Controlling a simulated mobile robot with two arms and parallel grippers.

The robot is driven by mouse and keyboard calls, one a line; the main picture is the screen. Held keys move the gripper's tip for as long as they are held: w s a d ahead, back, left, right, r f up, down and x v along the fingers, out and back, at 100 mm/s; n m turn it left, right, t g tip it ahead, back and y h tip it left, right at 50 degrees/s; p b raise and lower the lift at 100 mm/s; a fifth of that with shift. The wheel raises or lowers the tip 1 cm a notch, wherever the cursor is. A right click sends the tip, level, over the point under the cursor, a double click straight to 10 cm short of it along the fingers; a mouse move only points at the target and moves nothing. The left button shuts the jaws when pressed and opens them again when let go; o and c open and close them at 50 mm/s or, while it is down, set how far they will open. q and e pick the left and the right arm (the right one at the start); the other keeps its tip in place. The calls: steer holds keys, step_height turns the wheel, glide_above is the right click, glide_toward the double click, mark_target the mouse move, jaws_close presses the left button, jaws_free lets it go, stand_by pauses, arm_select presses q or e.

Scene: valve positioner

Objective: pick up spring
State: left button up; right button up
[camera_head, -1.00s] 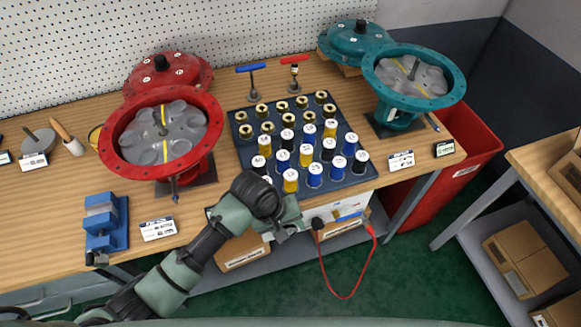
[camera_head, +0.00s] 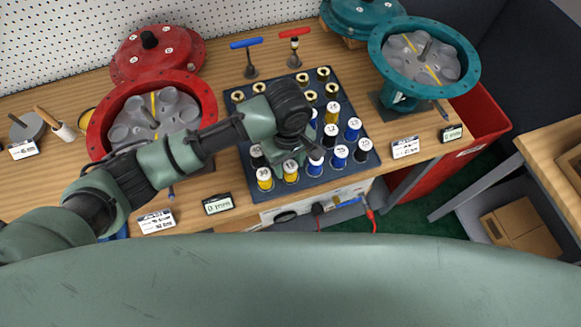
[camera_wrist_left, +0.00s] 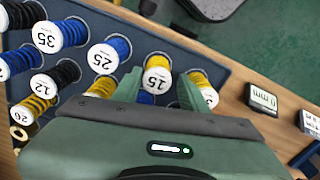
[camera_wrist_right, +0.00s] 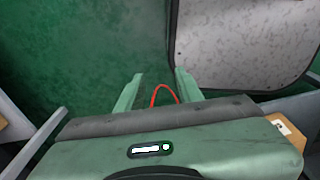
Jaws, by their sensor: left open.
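My left gripper (camera_head: 300,162) is open and points down over the front part of the dark blue tray (camera_wrist_left: 203,60) of upright springs. In the left wrist view its two fingers (camera_wrist_left: 159,92) stand either side of a yellow spring with a white cap marked 15 (camera_wrist_left: 157,76). Whether they touch it I cannot tell. A blue spring marked 25 (camera_wrist_left: 106,55) and another yellow spring (camera_wrist_left: 202,88) stand close by. The arm hides part of the tray in the head view. My right gripper (camera_wrist_right: 158,88) is open and empty, away from the tray.
Red (camera_head: 205,95) and teal (camera_head: 472,70) actuator housings flank the tray. Blue-handled (camera_head: 247,44) and red-handled (camera_head: 294,33) tools stand behind it. Small displays and labels sit along the bench's front edge. A red cable (camera_wrist_right: 160,92) shows below in the right wrist view.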

mark_target(290, 166)
arm_select(q)
step_height(290, 166, down, 3)
steer(key=shift+d+r, duration=0.1)
steer(key=shift+d, duration=0.05)
steer(key=shift+w+f+p, duration=0.1)
steer(key=shift+f+p, duration=0.2)
steer(key=shift+f, duration=0.35)
steer(key=c, duration=0.9)
jaws_close()
arm_select(e)
steer(key=shift+w+a+r, duration=0.35)
steer(key=shift+w+r, duration=0.1)
steer(key=shift+w, duration=0.3)
arm_select(q)
steer(key=shift+r, duration=0.15)
arm_select(e)
steer(key=shift+s+d, duration=0.15)
steer(key=shift+s, duration=0.05)
